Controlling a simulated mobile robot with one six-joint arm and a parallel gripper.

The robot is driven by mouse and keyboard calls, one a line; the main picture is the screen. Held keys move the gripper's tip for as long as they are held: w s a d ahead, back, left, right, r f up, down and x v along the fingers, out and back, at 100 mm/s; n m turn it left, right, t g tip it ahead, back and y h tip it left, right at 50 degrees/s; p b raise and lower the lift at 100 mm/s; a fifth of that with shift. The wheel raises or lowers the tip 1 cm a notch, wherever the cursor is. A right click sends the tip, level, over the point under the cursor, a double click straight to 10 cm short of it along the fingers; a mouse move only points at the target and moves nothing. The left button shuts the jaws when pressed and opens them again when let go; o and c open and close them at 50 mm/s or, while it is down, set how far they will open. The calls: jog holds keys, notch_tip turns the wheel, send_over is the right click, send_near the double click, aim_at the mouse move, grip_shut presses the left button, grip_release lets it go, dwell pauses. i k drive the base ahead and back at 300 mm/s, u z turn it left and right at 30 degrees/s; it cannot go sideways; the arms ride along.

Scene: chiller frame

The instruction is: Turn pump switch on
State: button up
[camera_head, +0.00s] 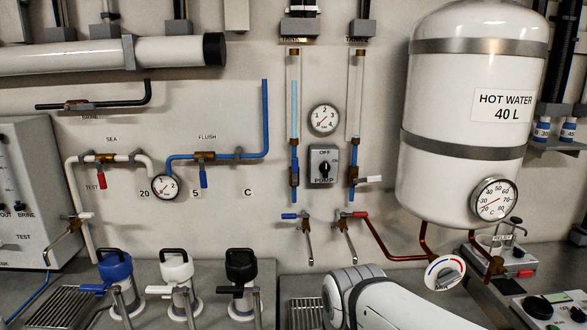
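Nothing touches the switch. My white arm shows at the bottom centre-right, below the switch and well apart from it. My gripper is not in view.
A round gauge (323,119) sits just above the switch. Lever taps (307,240) project below. The hot water tank (465,140) bulges at right. Three handled fittings (178,275) stand on the counter at left.

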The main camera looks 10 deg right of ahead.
aim_at(324, 168)
jog(key=z, duration=1.75)
jog(key=k, duration=0.65)
jog(key=u, duration=1.35)
jog(key=i, duration=1)
jog(key=u, duration=0.1)
